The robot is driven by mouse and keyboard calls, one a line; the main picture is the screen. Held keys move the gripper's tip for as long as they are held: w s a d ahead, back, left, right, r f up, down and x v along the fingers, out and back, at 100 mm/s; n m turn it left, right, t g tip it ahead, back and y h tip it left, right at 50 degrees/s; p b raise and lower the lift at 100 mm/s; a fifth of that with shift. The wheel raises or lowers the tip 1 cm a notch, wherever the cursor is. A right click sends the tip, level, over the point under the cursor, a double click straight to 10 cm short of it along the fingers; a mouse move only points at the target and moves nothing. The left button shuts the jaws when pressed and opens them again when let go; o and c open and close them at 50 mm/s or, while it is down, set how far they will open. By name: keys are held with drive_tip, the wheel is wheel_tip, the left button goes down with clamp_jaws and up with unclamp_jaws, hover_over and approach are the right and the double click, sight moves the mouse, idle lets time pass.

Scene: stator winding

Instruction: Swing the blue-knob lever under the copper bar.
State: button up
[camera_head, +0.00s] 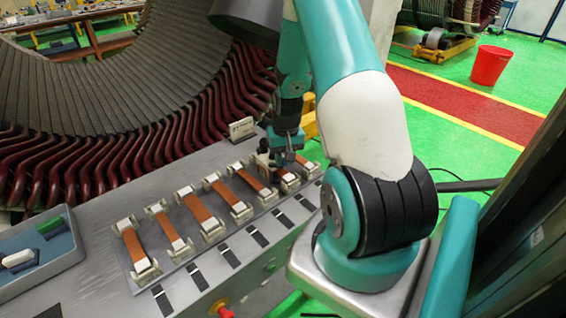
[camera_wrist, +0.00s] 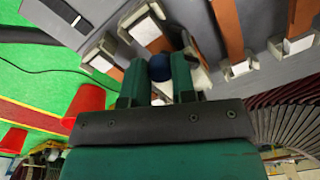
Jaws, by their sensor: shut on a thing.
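In the wrist view, the blue knob (camera_wrist: 160,68) sits between the two green fingers of my gripper (camera_wrist: 158,76), which is shut on it. A copper bar (camera_wrist: 158,44) with a pale end block (camera_wrist: 146,31) lies just beyond the knob. The lever under the knob is mostly hidden by the fingers, so its angle to the bar cannot be told. In the head view, my gripper (camera_head: 286,158) is low over the right end of the row of copper bars (camera_head: 197,209). The knob cannot be made out there.
Several bars with pale end clamps stand close together on the grey bench (camera_head: 95,285). The large stator (camera_head: 70,100) with dark red coils rises behind them. A small sign (camera_head: 242,128) stands near my gripper. A blue tray (camera_head: 40,262) is at the left.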

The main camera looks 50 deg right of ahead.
drive_tip(key=n, duration=0.1)
drive_tip(key=d+n+b, duration=0.1)
drive_tip(key=n, duration=0.1)
drive_tip(key=shift+w+d+n, duration=0.1)
drive_tip(key=shift+w+n, duration=0.2)
drive_tip(key=shift+w, duration=0.1)
drive_tip(key=shift+w+d+n+b, duration=0.2)
drive_tip(key=shift+w+n, duration=0.05)
drive_tip(key=shift+n, duration=0.55)
drive_tip(key=shift+w+d+n+b, duration=0.15)
drive_tip(key=shift+w+n, duration=0.05)
drive_tip(key=shift+n, duration=0.6)
drive_tip(key=o, duration=0.9)
drive_tip(key=r+b, duration=0.1)
drive_tip(key=r, duration=0.2)
drive_tip(key=r+b, duration=0.1)
drive_tip(key=r, duration=0.3)
drive_tip(key=shift+d+r, duration=0.2)
drive_tip(key=shift+r, duration=0.05)
